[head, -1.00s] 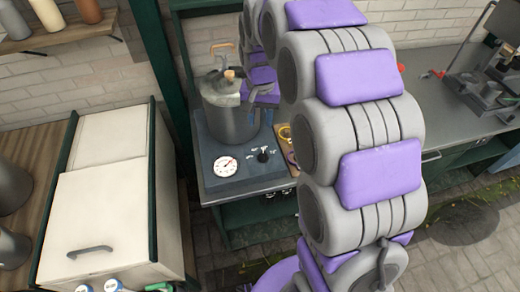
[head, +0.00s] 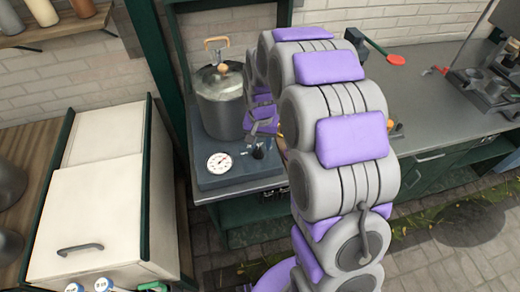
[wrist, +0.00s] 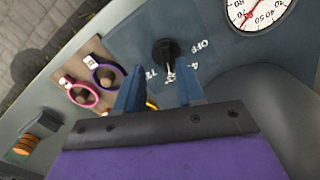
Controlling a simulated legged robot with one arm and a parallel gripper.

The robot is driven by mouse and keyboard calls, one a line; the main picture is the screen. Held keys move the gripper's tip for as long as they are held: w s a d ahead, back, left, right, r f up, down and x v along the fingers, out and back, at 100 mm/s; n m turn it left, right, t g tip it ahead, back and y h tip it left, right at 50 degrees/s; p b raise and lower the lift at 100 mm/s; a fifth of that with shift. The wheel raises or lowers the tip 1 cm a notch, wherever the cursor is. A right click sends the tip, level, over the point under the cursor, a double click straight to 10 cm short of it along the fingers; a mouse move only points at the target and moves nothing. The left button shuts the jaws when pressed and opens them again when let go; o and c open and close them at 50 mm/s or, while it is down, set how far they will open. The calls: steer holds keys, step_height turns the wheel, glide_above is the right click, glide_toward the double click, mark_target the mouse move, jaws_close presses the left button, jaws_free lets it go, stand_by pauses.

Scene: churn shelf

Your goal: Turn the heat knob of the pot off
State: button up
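The steel pot (head: 222,108) with a lidded top stands on a dark blue-grey heater base (head: 215,180). The black heat knob (head: 257,153) is on the base's front panel, right of the dial gauge. In the wrist view the knob (wrist: 165,50) has a pale pointer, with "OFF" and other white marks around it. My gripper (wrist: 161,72) is open, its two blue-grey fingers spread on either side of the knob's line. The knob shows just beyond the fingertips; I cannot tell whether they touch it. In the head view my gripper (head: 254,136) is just above the knob.
A dial gauge (head: 220,163) is left of the knob. In the wrist view, a board with pink (wrist: 82,95) and purple (wrist: 104,74) rings lies beside the base. A white cabinet (head: 100,215) stands at left. A counter (head: 440,100) with tools extends right.

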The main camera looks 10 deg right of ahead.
mark_target(258, 151)
steer(key=f, duration=0.1)
steer(key=a+f, duration=0.1)
steer(key=shift+f, duration=0.4)
steer(key=shift+a+f, duration=0.15)
steer(key=shift+a, duration=0.35)
steer(key=shift+d, duration=0.7)
steer(key=shift+c, duration=2.8)
steer(key=shift+a, duration=0.3)
jaws_close()
